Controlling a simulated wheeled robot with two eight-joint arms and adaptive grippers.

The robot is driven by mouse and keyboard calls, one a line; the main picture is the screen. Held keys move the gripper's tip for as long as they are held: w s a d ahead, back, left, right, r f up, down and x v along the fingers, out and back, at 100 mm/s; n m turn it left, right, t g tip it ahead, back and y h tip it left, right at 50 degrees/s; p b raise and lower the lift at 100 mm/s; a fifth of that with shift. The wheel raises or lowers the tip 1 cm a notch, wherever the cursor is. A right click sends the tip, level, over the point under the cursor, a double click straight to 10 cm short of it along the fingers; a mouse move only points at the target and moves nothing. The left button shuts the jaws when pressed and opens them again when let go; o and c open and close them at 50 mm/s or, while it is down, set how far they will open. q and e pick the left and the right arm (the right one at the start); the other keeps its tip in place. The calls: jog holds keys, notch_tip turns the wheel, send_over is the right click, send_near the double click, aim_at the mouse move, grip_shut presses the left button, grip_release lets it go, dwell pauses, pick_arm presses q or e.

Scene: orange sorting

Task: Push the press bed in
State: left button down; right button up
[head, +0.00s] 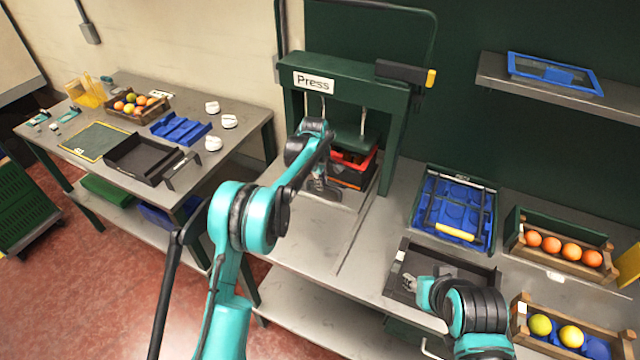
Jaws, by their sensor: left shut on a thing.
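The green press (345,72), labelled "Press", stands at the back of the middle table. A red and black box-like thing (355,168) sits low between its posts, under the dark green pressing plate (358,141). The press bed (352,197) shows as a grey plate under that thing, partly hidden by my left arm. My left gripper (325,190) is at the bed's front and is shut on it; the exact contact is hard to make out. My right gripper (409,285) is over the black tray (462,268) at the right; its fingers are too small to read.
A blue tray with a yellow-handled tool (455,233) and crates of oranges (565,255) and yellow fruit (555,330) fill the right side. The left table (232,130) holds trays, a fruit crate and white items. The table in front of the press (300,240) is clear.

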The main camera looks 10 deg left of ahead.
pick_arm(q)
jog(key=shift+w+r, duration=0.15)
jog(key=c, duration=1.5)
grip_release()
jog(key=shift+c, duration=0.2)
jog(key=shift+w+d, duration=0.1)
jog(key=shift+w, duration=0.05)
notch_tip(320, 180, up, 12)
jog(key=s, duration=0.2)
jog(key=shift+s+a+f, duration=0.15)
jog(key=shift+a+f, duration=0.1)
jog(key=shift+a, duration=0.15)
